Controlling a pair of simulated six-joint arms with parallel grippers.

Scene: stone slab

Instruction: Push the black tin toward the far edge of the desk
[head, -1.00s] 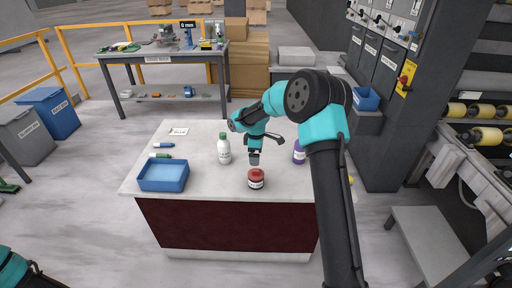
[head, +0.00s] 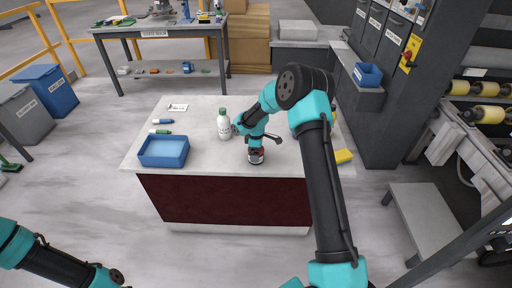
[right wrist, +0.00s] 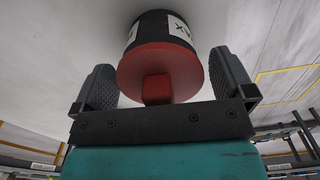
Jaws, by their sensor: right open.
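The black tin (head: 256,158) stands on the desk (head: 215,185) near its front edge, mostly covered by my right gripper (head: 256,146) in the head view. In the right wrist view the tin (right wrist: 166,30) shows a black body, a white label, and a red lid with a square red knob facing the camera. My right gripper (right wrist: 163,75) is open, with one finger on each side of the lid; I cannot tell whether they touch it. My left arm shows at the lower left of the head view, but its gripper is not visible.
A white bottle with a green cap (head: 223,126) stands left of the right gripper. A blue tray (head: 164,161), a green marker (head: 160,132), a blue marker (head: 163,121) and a card (head: 178,107) lie farther left. A yellow object (head: 343,157) is at the right.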

